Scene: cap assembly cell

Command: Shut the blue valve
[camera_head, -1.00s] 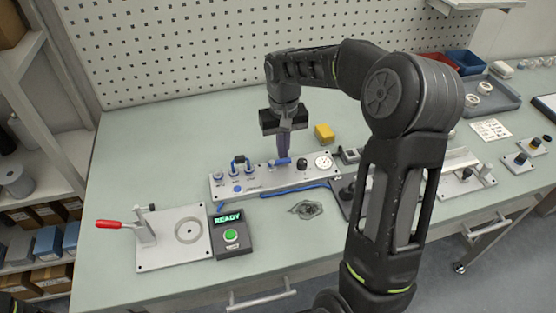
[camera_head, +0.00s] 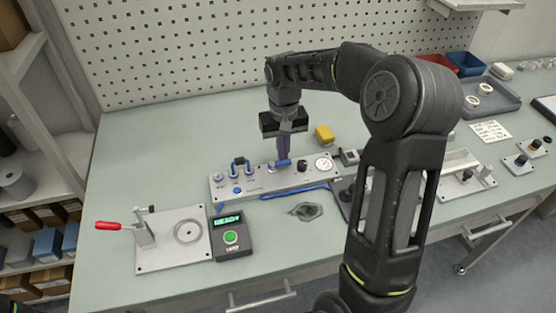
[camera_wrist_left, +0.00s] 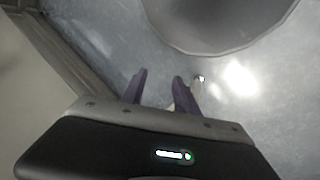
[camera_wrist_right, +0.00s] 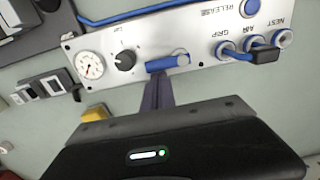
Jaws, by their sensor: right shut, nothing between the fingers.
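The blue valve lever (camera_head: 281,163) sits on a light grey control panel (camera_head: 219,190) on the bench. In the right wrist view the lever (camera_wrist_right: 168,63) lies roughly along the panel's length, between a black knob and the blue tube fittings. My right gripper (camera_head: 284,155) points down at the lever with its purple fingers closed together and nothing between them. In the right wrist view its fingertips (camera_wrist_right: 158,84) are right at the lever's edge; I cannot tell whether they touch. My left gripper (camera_wrist_left: 160,84) shows only in its own wrist view, open and empty above a grey surface.
The panel also carries a dial gauge (camera_wrist_right: 90,65), a black knob (camera_wrist_right: 124,61) and a blue tube (camera_wrist_right: 240,56). A yellow block (camera_head: 324,134) stands behind it. A clamp fixture (camera_head: 165,255) and a green-button box (camera_head: 231,238) stand in front at left. The back-left bench is clear.

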